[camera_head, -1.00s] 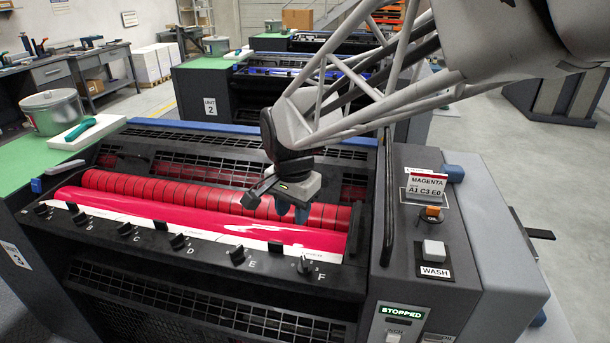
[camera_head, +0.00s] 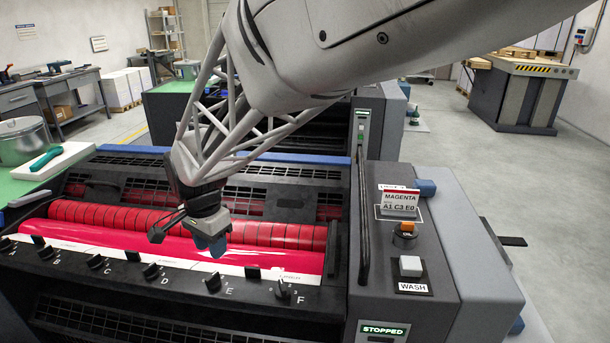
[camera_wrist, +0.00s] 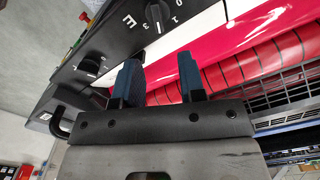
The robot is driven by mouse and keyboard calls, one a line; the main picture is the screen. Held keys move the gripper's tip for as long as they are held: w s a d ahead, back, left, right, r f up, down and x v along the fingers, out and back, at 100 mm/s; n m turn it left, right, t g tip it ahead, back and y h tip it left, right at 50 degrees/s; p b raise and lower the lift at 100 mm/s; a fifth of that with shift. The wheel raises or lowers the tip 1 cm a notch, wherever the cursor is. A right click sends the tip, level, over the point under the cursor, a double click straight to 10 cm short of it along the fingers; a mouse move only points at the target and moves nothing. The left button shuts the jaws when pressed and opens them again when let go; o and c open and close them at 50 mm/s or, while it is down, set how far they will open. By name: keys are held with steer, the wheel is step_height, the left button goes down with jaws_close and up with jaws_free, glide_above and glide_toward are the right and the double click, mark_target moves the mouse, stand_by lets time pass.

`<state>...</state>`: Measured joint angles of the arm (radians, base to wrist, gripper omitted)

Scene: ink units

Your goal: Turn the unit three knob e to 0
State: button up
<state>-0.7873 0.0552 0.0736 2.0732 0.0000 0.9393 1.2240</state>
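Knob E (camera_head: 212,283) is a small black knob on the dark front rail of the near press, between knobs D and F. In the wrist view knob E (camera_wrist: 157,15) is at the top, beside its letter E and printed numbers; its exact setting is too small to tell. My gripper (camera_head: 210,247) hangs above the magenta sheet, just behind knob E and apart from it. In the wrist view my gripper (camera_wrist: 160,75) has two blue fingers spread apart with nothing between them. A card (camera_head: 401,202) on the side console reads MAGENTA, A1 C3 E0.
Knob F (camera_head: 283,291) and knob D (camera_head: 151,271) flank knob E. Red rollers (camera_head: 280,233) lie behind the sheet. A black bar (camera_head: 362,230) stands at the right, beside the console with its WASH button (camera_head: 410,266). The sign reads STOPPED (camera_head: 384,330).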

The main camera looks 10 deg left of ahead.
mark_target(213, 280)
steer(key=shift+f, duration=3.85)
jaws_close()
